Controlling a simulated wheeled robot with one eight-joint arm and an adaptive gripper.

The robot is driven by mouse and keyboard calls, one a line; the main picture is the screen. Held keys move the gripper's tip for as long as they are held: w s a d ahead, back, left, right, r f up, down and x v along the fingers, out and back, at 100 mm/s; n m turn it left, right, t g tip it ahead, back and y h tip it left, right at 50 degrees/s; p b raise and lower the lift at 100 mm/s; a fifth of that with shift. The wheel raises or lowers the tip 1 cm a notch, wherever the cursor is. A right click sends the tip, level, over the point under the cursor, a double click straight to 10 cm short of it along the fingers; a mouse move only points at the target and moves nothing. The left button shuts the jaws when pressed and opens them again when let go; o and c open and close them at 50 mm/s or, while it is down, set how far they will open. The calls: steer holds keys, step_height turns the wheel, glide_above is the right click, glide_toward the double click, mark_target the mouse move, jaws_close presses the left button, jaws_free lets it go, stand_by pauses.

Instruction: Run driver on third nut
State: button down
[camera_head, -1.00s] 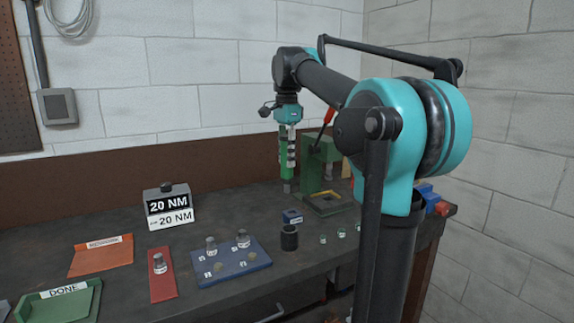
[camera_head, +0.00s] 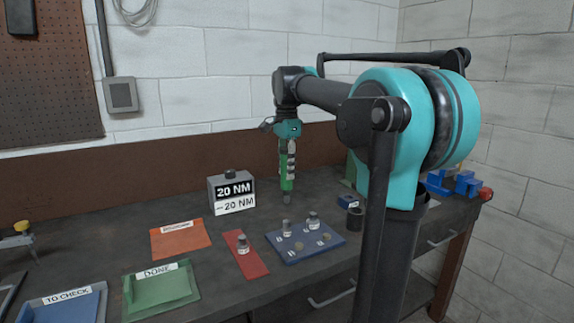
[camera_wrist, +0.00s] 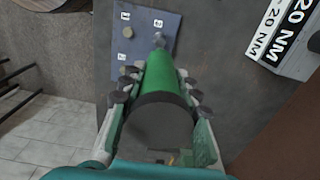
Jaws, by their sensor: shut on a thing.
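My gripper (camera_head: 288,155) is shut on a green driver (camera_head: 287,172), which hangs upright with its grey tip down. In the wrist view the driver (camera_wrist: 168,85) points towards a blue plate (camera_wrist: 150,20). In the head view the blue plate (camera_head: 283,255) lies on the bench, below the driver's tip, with small numbered labels. Which piece is the third nut I cannot tell.
A red strip (camera_head: 255,262) with one grey capped piece lies left of the plate. A "20 NM" box (camera_head: 232,192) stands behind it. Orange (camera_head: 180,240), green "DONE" (camera_head: 165,290) and blue "TO CHECK" (camera_head: 70,305) trays lie left. A dark cylinder (camera_head: 354,218) stands right.

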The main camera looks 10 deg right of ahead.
mark_target(287, 188)
steer(key=shift+a+f, duration=0.1)
stand_by(0.3)
steer(key=shift+f, duration=3.15)
steer(key=shift+f, duration=0.25)
stand_by(0.7)
steer(key=shift+r, duration=3.5)
